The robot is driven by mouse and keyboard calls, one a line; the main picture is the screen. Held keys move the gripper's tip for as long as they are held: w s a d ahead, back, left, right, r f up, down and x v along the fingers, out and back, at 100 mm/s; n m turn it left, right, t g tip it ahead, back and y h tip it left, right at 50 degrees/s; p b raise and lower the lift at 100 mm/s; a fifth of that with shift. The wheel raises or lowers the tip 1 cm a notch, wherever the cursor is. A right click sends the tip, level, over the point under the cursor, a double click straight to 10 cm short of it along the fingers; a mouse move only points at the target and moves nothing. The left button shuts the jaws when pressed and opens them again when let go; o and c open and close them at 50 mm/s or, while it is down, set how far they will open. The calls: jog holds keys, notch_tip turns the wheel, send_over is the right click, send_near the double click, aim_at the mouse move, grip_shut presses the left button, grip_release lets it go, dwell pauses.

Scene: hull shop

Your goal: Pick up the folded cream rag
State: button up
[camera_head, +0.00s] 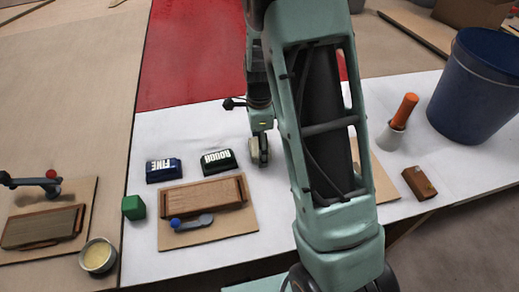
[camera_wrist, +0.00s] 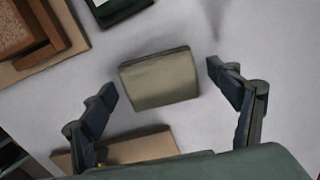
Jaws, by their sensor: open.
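The folded cream rag (camera_wrist: 160,80) is a small, thick, beige-olive pad with a darker far edge. It lies on the white surface in the middle of the wrist view. My gripper (camera_wrist: 160,77) is open, with one dark finger left of the rag and the other right of it. Gaps show between both fingers and the rag, and nothing is held. In the head view my gripper (camera_head: 260,150) is low over the white surface, right of the ROUGH block, and mostly hides the rag there. How high the fingertips are above the surface I cannot tell.
The green ROUGH block (camera_head: 218,161) and blue FINE block (camera_head: 164,170) stand to the left. A board with a wooden piece (camera_head: 240,226) lies in front of them.

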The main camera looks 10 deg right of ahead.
jog(key=c, duration=1.2)
jog(key=shift+c, duration=0.2)
jog(key=shift+r, duration=0.1)
jog(key=shift+r, duration=0.5)
notch_tip(320, 180, up, 3)
jog(key=shift+a+f+p, duration=0.1)
jog(key=shift+f+p, duration=0.1)
jog(key=shift+p, duration=0.1)
jog(key=s+a+r, duration=0.1)
jog(key=s+r, duration=0.1)
jog(key=r, duration=0.1)
jog(key=s+a+r+p, duration=0.1)
jog(key=r, duration=0.1)
jog(key=shift+s+a, duration=0.2)
jog(key=shift+a, duration=0.1)
jog(key=s+a+r, duration=0.4)
jog(key=s+a, duration=0.1)
jog(key=s, duration=0.2)
jog(key=shift+s+a+r+p, duration=0.15)
jog(key=shift+s+a+p, duration=0.2)
